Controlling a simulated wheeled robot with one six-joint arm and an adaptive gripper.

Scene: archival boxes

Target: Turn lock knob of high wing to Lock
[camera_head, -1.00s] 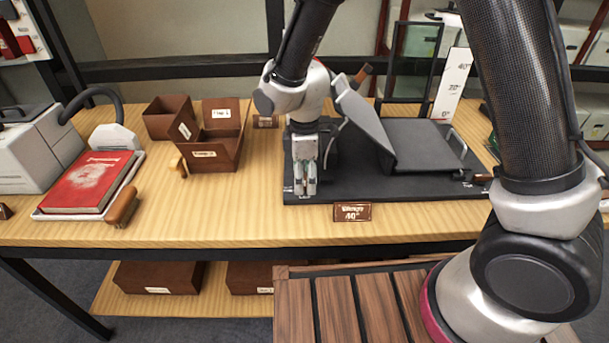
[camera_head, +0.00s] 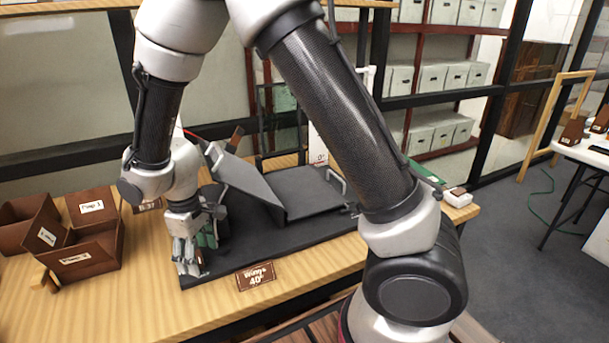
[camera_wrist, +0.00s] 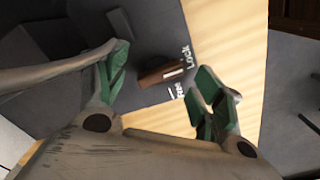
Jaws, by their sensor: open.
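A brown lock knob (camera_wrist: 160,74) with a pale stripe sits on the dark base in the wrist view. The printed words "Lock" (camera_wrist: 187,56) and "Free" (camera_wrist: 177,91) are beside it. The stripe points toward the side with the words; I cannot tell its exact setting. My gripper (camera_wrist: 165,68) is open, with its green-padded fingers on either side of the knob, apart from it. In the head view my gripper (camera_head: 188,260) is over the front left corner of the black base (camera_head: 290,237) and hides the knob. The high wing (camera_head: 243,178) is a tilted grey panel.
The other, lower wing (camera_head: 308,192) lies to the right. A brown sign reading "Wings 40°" (camera_head: 256,277) stands at the front edge. Brown open boxes (camera_head: 85,238) stand left of my gripper. A white scale strip (camera_head: 318,145) rises behind the wings.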

